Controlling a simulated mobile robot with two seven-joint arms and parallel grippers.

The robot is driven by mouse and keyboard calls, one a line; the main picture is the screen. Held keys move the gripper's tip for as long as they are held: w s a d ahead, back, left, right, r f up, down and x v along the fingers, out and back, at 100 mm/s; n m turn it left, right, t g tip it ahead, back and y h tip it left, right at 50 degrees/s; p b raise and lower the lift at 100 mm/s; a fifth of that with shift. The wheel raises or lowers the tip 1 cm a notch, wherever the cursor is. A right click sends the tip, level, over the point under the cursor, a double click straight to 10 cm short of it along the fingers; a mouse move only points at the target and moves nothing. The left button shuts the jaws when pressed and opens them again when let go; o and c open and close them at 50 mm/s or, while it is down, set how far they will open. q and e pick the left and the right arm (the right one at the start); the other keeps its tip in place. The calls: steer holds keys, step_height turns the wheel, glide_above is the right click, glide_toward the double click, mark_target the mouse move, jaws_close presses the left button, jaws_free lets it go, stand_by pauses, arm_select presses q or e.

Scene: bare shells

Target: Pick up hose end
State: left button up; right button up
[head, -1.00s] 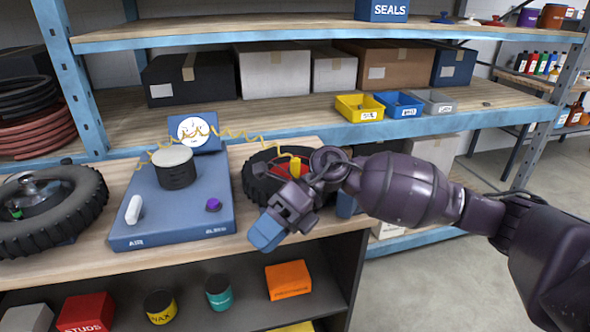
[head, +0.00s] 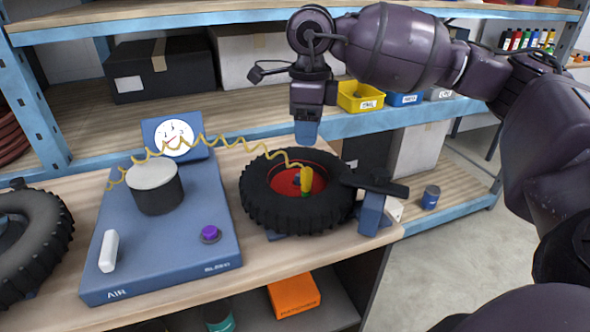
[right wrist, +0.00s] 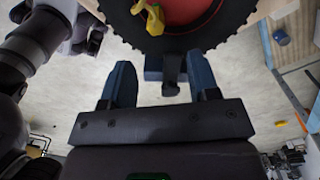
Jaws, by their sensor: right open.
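The hose end (head: 306,181) is a yellow fitting with a green tip. It stands roughly upright over the red hub of a small black wheel (head: 262,203). A thin yellow coiled hose (head: 232,143) runs from it to the blue AIR unit (head: 225,258). My right gripper (head: 306,133) points down above the wheel's far rim, behind the hose end and apart from it. In the right wrist view my right gripper (right wrist: 162,85) is open and empty; the hose end (right wrist: 151,20) shows at the top, beyond the fingers. My left gripper is not in view.
A blue block with a black lever (head: 373,205) stands at the wheel's right side. A gauge (head: 175,136) and a round canister (head: 156,188) stand on the AIR unit. A larger tyre (head: 35,235) lies at left. Shelving with boxes and a yellow bin (head: 358,97) is behind.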

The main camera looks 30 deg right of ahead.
mark_target(307, 170)
steer(key=f, duration=0.6)
steer(key=shift+s+a+f, duration=0.1)
steer(key=shift+s+f, duration=0.15)
steer(key=shift+s, duration=0.1)
steer(key=shift+f, duration=2)
steer(key=c, duration=1)
steer(key=shift+r, duration=0.1)
step_height(307, 170, up, 20)
steer(key=shift+f+p, duration=0.1)
steer(key=shift+p, duration=0.25)
